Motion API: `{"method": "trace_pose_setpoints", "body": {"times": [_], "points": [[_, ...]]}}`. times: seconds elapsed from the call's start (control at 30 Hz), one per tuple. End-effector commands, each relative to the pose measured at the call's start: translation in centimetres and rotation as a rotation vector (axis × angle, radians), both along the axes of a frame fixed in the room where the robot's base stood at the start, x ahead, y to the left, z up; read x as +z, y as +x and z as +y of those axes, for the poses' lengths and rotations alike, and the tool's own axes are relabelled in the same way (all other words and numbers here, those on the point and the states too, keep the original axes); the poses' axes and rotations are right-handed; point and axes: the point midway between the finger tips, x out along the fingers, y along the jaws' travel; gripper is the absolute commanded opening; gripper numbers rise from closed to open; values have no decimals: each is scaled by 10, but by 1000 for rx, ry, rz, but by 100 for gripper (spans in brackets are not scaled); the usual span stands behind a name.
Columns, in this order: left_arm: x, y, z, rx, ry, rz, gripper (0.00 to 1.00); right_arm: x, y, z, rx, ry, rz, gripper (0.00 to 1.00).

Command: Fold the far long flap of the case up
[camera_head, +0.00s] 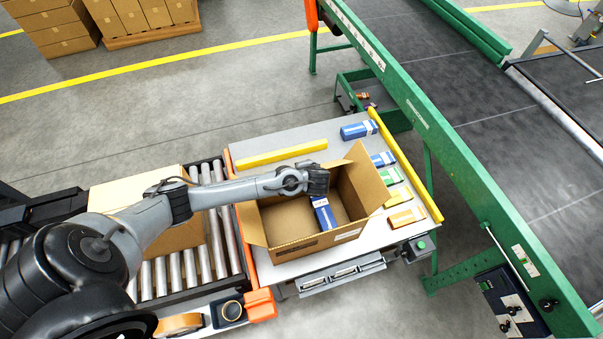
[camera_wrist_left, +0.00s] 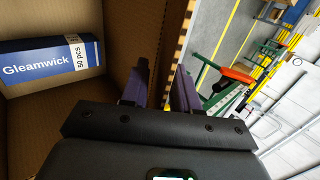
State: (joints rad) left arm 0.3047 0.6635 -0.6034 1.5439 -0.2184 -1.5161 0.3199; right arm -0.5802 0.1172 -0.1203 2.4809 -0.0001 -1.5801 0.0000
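The open cardboard case (camera_head: 290,246) stands on the table with a blue box (camera_head: 323,215) inside. In the left wrist view the blue box (camera_wrist_left: 50,58) reads "Gleamwick". One flap (camera_head: 252,226) sticks outward at the case's left, and cardboard rises at its right. My left gripper (camera_head: 318,180) is over the far side of the case; its arm hides part of that side and the far long flap. In the left wrist view my left gripper (camera_wrist_left: 160,88) has its fingers apart, near a cardboard edge (camera_wrist_left: 181,35). Contact cannot be told. My right gripper is not in view.
Yellow bars (camera_head: 282,153) and (camera_head: 405,163) edge the table (camera_head: 262,136). Several small boxes lie right of the case, including a blue one (camera_head: 359,130). A roller conveyor (camera_head: 214,242) with a carton (camera_head: 178,236) is left; a green-framed conveyor (camera_head: 440,135) is right.

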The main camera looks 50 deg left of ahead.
Motion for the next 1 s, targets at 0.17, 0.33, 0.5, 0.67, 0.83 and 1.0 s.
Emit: {"method": "trace_pose_setpoints", "body": {"times": [0.17, 0.33, 0.5, 0.67, 0.83, 1.0], "points": [[-3, 1, 3, -1, 0, -1, 29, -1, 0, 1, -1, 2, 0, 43], [-3, 1, 3, -1, 0, -1, 29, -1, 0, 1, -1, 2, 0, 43], [-3, 1, 3, -1, 0, -1, 10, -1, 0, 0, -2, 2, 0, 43], [-3, 1, 2, -1, 0, -1, 0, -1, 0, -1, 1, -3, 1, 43], [-3, 1, 2, -1, 0, -1, 0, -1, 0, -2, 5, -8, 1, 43], [-3, 1, 2, -1, 0, -1, 0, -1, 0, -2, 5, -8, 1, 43]]}}
